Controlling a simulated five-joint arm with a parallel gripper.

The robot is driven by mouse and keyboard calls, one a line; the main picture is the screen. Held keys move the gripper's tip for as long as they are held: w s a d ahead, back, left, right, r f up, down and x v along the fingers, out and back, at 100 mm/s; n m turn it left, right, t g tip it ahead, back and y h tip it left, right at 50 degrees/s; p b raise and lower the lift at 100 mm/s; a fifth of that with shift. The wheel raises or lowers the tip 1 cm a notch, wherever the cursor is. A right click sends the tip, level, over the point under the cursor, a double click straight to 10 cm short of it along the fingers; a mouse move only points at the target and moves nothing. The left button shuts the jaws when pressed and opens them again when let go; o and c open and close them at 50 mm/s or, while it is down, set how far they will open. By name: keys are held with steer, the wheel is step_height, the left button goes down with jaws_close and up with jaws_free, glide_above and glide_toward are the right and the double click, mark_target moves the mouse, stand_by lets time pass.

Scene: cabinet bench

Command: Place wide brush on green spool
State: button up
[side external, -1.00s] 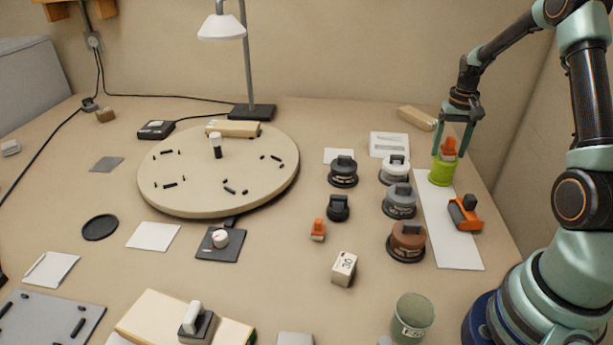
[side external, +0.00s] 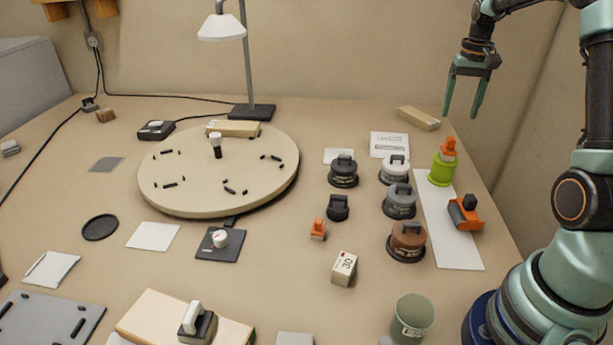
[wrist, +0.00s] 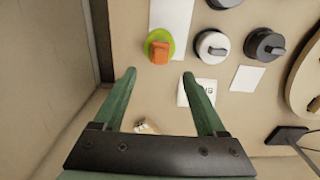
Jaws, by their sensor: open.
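The green spool (side external: 440,174) stands upright at the far end of a white strip in the side view. A small orange piece (side external: 448,147), likely the wide brush, sits on top of it. In the wrist view, the orange piece (wrist: 159,52) lies over the green spool (wrist: 151,40), whose rim shows around it. My gripper (side external: 461,113) is open and empty, raised above and behind the spool, apart from it. In the wrist view, the spool is beyond the open fingertips (wrist: 160,74).
White (side external: 395,170), grey (side external: 399,203) and brown (side external: 407,240) knobbed pieces stand left of the strip. A tan block (side external: 418,118) lies near the back edge. A small orange piece (side external: 318,229) stands mid-bench.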

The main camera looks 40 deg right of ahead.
steer(key=shift+r, duration=0.35)
steer(key=w+a+r+n+t, duration=0.1)
steer(key=a+r, duration=0.1)
steer(key=a, duration=0.3)
steer(key=a+r+n, duration=0.1)
steer(key=a+r, duration=0.2)
steer(key=a, duration=0.1)
steer(key=s+a+n+t, duration=0.2)
steer(key=s+a+n, duration=0.1)
steer(key=a, duration=0.8)
steer(key=s+a+n+t, duration=0.2)
steer(key=s+a+n, duration=0.2)
steer(key=a, duration=0.6)
steer(key=shift+s+a+t, duration=0.25)
steer(key=shift+a+t, duration=0.05)
steer(key=shift+a, duration=0.05)
